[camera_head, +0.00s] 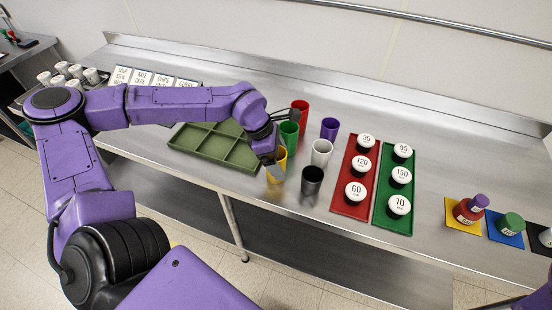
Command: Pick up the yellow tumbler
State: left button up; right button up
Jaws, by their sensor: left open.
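The yellow tumbler (281,165) stands upright on the steel counter near its front edge, in a group of tumblers. My left gripper (272,172) is open and right at the yellow tumbler, covering part of it. One finger shows in front of the tumbler; I cannot tell whether it touches.
Close around stand green (289,134), red (301,110), purple (329,128), white (321,152) and black (312,180) tumblers. A green compartment tray (197,149) lies to the left. Red (350,207) and green (393,220) mats with labelled jars lie to the right.

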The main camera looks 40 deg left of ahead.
pick_arm(q)
jog(key=c, duration=1)
jog(key=shift+c, duration=0.4)
jog(key=shift+r, duration=0.15)
